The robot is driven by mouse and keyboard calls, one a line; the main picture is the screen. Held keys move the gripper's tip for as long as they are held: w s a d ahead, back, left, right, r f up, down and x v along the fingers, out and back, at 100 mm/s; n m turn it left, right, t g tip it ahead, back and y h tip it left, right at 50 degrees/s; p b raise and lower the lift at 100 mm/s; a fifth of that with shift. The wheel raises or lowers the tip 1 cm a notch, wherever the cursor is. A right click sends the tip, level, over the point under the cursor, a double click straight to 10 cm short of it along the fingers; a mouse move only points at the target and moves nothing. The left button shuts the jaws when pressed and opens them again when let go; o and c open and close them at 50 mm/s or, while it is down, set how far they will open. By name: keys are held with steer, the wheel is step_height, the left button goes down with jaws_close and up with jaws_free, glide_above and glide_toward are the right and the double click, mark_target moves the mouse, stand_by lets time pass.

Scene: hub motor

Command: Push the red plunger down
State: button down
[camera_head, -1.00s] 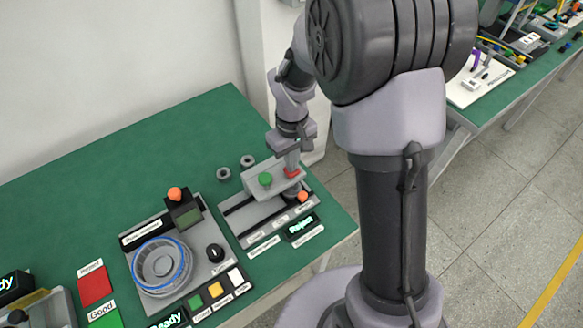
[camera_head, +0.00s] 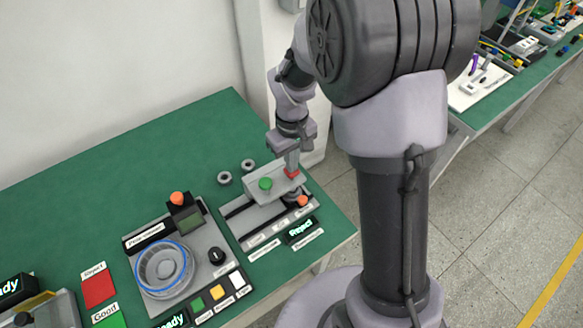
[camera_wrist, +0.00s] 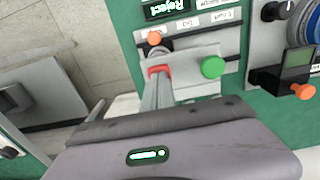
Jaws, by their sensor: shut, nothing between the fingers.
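The red plunger (camera_head: 291,173) stands at the right end of the grey raised block of a small press station (camera_head: 262,214). In the wrist view the red plunger (camera_wrist: 160,70) shows just at my gripper's tip, partly covered by the fingers. My gripper (camera_head: 292,160) points down with its fingers shut and empty, right over the plunger. The tips appear to touch its top, but the exact contact is hidden. A green plunger (camera_head: 265,184) stands to the left on the same block.
An orange knob (camera_head: 303,201) and a display reading "Reject" (camera_head: 300,230) sit at the station's front. Two small grey rings (camera_head: 224,178) lie behind it. A tester with a blue-rimmed hub motor (camera_head: 164,265) stands to the left. The green table is clear behind.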

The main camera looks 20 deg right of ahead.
step_height(320, 180, up, 6)
steer(key=p, duration=0.4)
steer(key=shift+r, duration=0.1)
